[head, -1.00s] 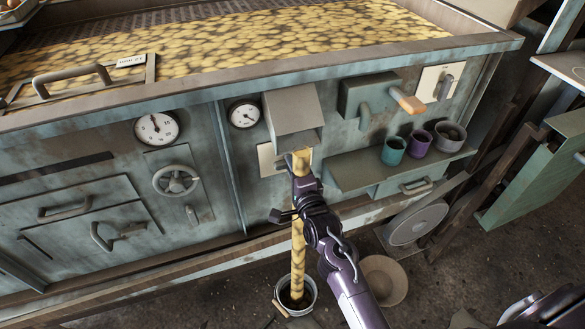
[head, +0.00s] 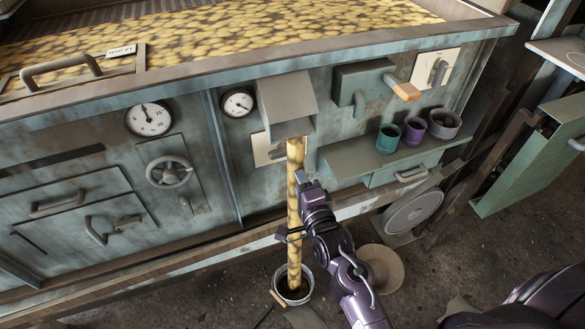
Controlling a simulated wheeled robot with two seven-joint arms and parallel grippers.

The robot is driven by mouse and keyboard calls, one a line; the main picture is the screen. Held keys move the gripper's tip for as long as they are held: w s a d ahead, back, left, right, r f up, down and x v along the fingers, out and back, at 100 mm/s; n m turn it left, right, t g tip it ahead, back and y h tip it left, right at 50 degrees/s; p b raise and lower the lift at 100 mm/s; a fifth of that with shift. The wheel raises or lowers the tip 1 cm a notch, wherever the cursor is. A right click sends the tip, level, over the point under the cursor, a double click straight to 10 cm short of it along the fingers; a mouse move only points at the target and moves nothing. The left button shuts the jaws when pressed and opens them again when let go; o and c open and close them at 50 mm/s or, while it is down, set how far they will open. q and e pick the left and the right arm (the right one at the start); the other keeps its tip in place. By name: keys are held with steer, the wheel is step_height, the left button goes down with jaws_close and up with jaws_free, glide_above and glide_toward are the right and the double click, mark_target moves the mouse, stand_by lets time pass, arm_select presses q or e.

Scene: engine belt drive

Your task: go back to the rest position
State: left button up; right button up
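My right gripper (head: 303,182) is at the end of a purple arm that comes in from the bottom, right of centre. It is in front of a yellow speckled column (head: 294,160) that runs down from a grey chute. No object shows clearly in the gripper, and its fingers are too small and dark to tell open from shut. My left gripper is not in view.
The grey chute (head: 285,105) juts from the machine front, above a bucket (head: 293,285). A shelf (head: 345,160) holds a teal cup (head: 388,139), a purple cup (head: 413,130) and a grey pot (head: 444,123). A beige hat-like object (head: 382,268) lies on the floor.

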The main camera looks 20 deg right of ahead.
steer(key=shift+s, duration=0.25)
stand_by(0.3)
steer(key=s+a+f+n+g, duration=0.1)
steer(key=s+f+n+g, duration=0.25)
steer(key=f, duration=0.65)
steer(key=s+a+f+n+g+y, duration=0.1)
steer(key=s+f+n+g, duration=0.2)
steer(key=f, duration=0.7)
steer(key=s+a+f+n+g, duration=0.25)
steer(key=s+f, duration=0.25)
steer(key=f, duration=0.6)
steer(key=s+d+f+n+g, duration=0.2)
steer(key=s+f, duration=0.4)
steer(key=s, duration=0.4)
steer(key=s+d+f+n+g+h, duration=0.1)
steer(key=s+d+f+n+g, duration=0.2)
steer(key=s, duration=0.7)
steer(key=s+d+f+n+g+p, duration=0.1)
steer(key=s+d+f+n+g, duration=0.2)
steer(key=s+f, duration=0.7)
steer(key=d+n, duration=0.2)
steer(key=shift+n+h, duration=0.3)
steer(key=shift+n, duration=0.1)
